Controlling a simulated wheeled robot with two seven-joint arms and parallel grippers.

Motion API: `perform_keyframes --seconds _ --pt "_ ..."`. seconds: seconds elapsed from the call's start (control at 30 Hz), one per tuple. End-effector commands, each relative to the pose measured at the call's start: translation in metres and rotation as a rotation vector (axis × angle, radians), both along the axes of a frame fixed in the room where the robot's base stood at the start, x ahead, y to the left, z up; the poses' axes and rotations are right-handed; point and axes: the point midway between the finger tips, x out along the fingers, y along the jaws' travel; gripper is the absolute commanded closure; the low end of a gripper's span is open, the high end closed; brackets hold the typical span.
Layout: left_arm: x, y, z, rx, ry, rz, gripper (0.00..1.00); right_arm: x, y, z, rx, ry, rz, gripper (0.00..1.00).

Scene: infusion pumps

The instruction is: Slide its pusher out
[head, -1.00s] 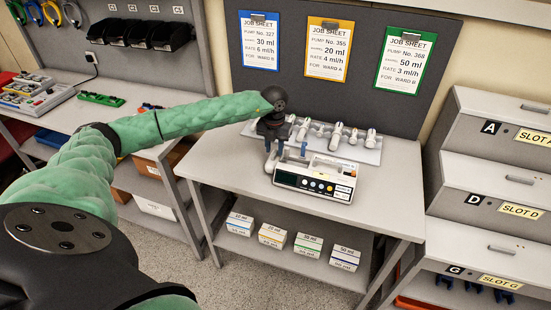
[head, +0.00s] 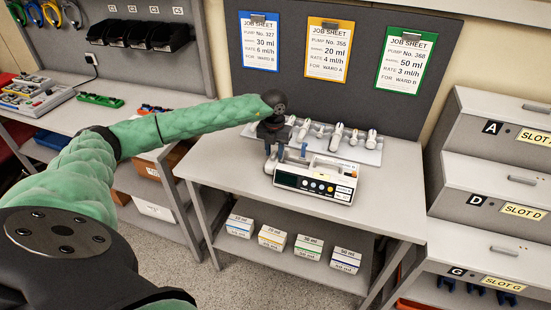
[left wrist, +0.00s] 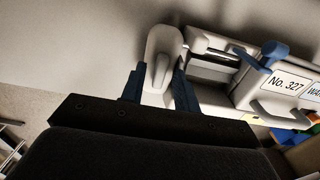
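The infusion pump (head: 318,178) lies on the middle table, its dark display and coloured buttons facing front. In the left wrist view its label (left wrist: 285,82) reads No. 327. The pale grey pusher (left wrist: 163,62) is at the pump's left end, with a short rod between it and the body. The pusher also shows in the head view (head: 270,165). My left gripper (head: 274,152) comes down over it from above. In the left wrist view its blue fingers (left wrist: 160,85) press close on both sides of the pusher, seemingly shut on it. My right gripper is out of view.
A tray (head: 370,155) with several syringes lies behind the pump. Labelled boxes (head: 272,237) stand on the lower shelf. Three job sheets hang on the back board. A drawer unit (head: 500,150) stands at the right. The tabletop left and right of the pump is clear.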

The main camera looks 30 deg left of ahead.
Motion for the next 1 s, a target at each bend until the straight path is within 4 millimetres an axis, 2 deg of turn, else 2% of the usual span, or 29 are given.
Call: perform_keyframes --seconds 0.93,1.0 --pt "0.0 0.0 -0.0006 0.0 0.0 0.0 0.69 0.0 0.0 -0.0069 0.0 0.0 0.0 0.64" --pt "0.0 0.0 -0.0007 0.0 0.0 0.0 0.83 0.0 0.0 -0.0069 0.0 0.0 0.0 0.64"
